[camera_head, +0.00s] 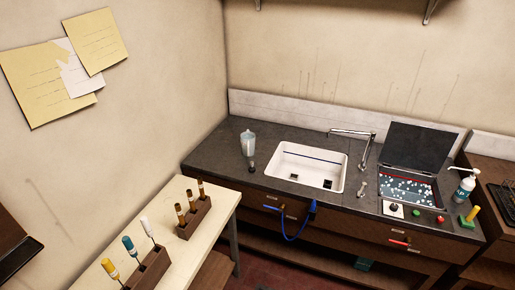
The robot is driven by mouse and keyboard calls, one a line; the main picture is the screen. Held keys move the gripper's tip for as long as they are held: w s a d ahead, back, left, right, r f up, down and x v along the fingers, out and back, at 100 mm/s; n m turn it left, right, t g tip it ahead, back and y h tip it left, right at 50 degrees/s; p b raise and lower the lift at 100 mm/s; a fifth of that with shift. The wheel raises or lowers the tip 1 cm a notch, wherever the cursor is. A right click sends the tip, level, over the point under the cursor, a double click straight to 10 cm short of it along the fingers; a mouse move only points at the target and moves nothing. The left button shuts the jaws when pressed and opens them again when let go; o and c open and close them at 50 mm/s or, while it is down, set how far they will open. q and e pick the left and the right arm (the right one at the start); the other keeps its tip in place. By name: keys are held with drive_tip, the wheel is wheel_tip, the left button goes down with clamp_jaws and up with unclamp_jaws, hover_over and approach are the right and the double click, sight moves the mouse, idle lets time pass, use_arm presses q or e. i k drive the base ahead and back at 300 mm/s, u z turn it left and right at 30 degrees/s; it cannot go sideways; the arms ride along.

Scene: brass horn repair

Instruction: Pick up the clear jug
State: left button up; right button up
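A clear jug (248,143), pale and translucent, stands upright on the dark countertop (225,150), just left of the white sink. A small dark object (251,167) is at the counter's front edge just below it; I cannot tell what it is. Neither of my grippers shows in the head view.
The white sink (282,172) has a metal faucet (350,133) behind it. An open-lidded bath (424,145) with bubbly liquid, coloured knobs and a pump bottle (464,187) stand to the right. A pale table (222,198) with wooden racks (194,217) is at front left.

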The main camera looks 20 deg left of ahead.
sight(248, 146)
drive_tip(key=z, duration=0.55)
drive_tip(key=i, duration=1.55)
drive_tip(key=u, duration=0.25)
